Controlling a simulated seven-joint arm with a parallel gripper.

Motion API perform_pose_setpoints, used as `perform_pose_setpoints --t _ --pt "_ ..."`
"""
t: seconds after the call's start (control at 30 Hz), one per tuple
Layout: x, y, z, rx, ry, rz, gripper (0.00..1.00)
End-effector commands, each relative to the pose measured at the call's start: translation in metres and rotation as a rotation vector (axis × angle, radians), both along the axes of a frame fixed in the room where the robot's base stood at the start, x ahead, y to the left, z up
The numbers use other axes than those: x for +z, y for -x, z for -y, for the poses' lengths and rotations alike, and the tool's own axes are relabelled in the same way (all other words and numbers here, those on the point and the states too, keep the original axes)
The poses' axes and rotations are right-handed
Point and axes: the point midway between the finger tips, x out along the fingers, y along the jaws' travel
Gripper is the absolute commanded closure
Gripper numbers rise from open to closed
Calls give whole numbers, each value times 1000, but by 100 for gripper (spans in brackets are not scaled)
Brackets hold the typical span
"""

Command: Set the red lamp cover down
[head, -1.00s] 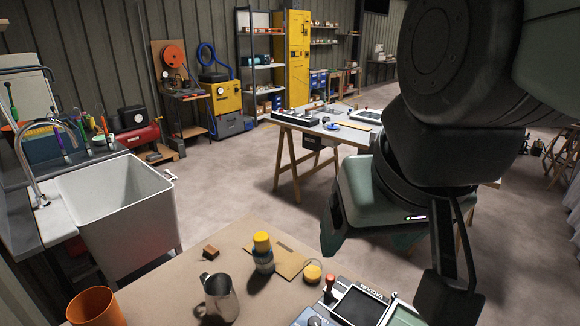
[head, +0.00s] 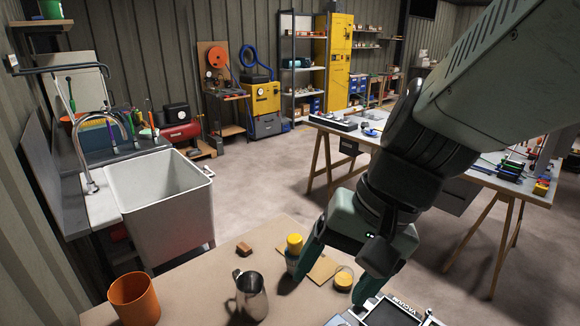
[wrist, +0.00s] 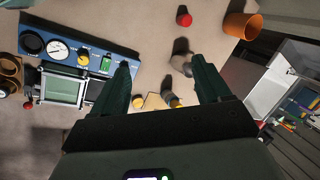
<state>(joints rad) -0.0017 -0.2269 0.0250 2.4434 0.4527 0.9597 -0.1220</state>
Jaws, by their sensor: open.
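A small red, round-topped piece (wrist: 184,19), which looks like the red lamp cover, stands on the bench near the orange cup (wrist: 242,25) in the wrist view. I cannot make it out in the head view. My gripper (head: 326,288) is open over the bench, its fingers pointing down, one on each side of the yellow-lidded jar (head: 344,277) as seen from the head. In the wrist view my gripper (wrist: 160,62) has nothing between its fingertips, and the red piece lies beyond them, apart from both.
The bench (head: 205,285) also bears a metal jug (head: 250,296), a yellow-capped bottle (head: 294,245) partly behind a finger, a brown block (head: 244,248) and a blue instrument panel (wrist: 75,45). A sink (head: 165,190) stands to the left. Bare bench surrounds the red piece.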

Motion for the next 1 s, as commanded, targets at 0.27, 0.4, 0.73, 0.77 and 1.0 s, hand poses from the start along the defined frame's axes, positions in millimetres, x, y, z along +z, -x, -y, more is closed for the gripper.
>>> perform_pose_setpoints --t 0.27,0.4,0.73,0.77,1.0 --pt "-72 -25 -55 -189 -297 -394 24" --pt "-111 -37 -77 -328 -429 -562 24" --pt "-226 -53 -111 -763 -655 -885 24" --pt "-238 -53 -112 -806 -666 -907 24" --pt "-307 -42 -116 -1064 -706 -1007 24"
